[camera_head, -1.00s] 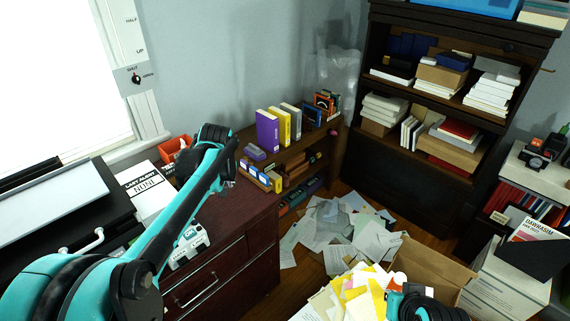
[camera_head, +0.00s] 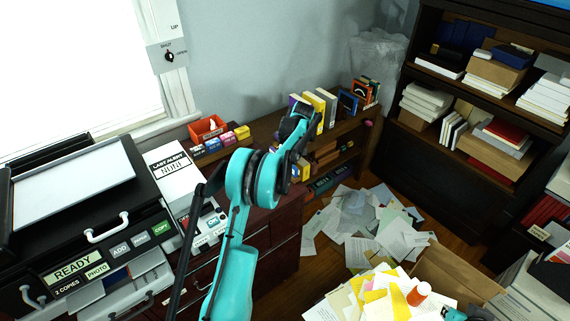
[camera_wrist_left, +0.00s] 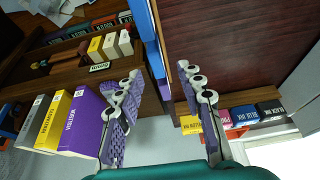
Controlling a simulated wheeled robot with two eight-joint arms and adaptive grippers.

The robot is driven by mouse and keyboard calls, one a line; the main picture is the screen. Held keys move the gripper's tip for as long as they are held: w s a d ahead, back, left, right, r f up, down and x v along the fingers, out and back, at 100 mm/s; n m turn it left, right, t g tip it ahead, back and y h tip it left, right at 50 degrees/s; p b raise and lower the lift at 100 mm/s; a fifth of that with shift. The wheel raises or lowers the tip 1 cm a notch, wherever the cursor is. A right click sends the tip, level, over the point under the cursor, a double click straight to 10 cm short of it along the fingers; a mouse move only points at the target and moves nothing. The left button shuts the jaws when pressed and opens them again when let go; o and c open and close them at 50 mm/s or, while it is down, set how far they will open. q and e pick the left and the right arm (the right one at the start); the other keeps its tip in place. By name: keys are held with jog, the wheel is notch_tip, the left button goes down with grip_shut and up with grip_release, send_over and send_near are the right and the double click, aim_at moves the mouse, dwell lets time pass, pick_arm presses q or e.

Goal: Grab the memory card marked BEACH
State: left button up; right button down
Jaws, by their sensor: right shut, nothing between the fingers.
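I cannot make out a card marked BEACH in either view. My left arm reaches over the dark cabinet to the low shelf in the head view; its wrist hides the gripper's fingers there. In the left wrist view my left gripper (camera_wrist_left: 160,72) is open, its purple-padded fingers spread wide. Blue upright pieces (camera_wrist_left: 144,22) show just beyond the fingertips; no BEACH label is readable on them. Nothing is clearly gripped. My right gripper (camera_head: 470,313) shows only in part at the bottom edge of the head view, shut and empty, far from the shelf.
Books (camera_wrist_left: 77,120) stand beside the left gripper. Small ink boxes (camera_wrist_left: 243,115) line the other side; in the head view they sit before a red tray (camera_head: 207,128). A printer (camera_head: 85,265) is at left. Loose papers (camera_head: 365,230) cover the floor.

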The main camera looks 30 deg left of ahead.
pick_arm(q)
jog(key=b+x, duration=0.1)
jog(key=x, duration=0.3)
jog(key=shift+w+d+f+b, duration=0.1)
jog(key=shift+w+d+b, duration=0.1)
jog(key=shift+b, duration=0.15)
jog(key=shift+a+f, duration=0.15)
jog(key=shift+f, duration=0.1)
jog(key=shift+r, duration=0.1)
grip_shut()
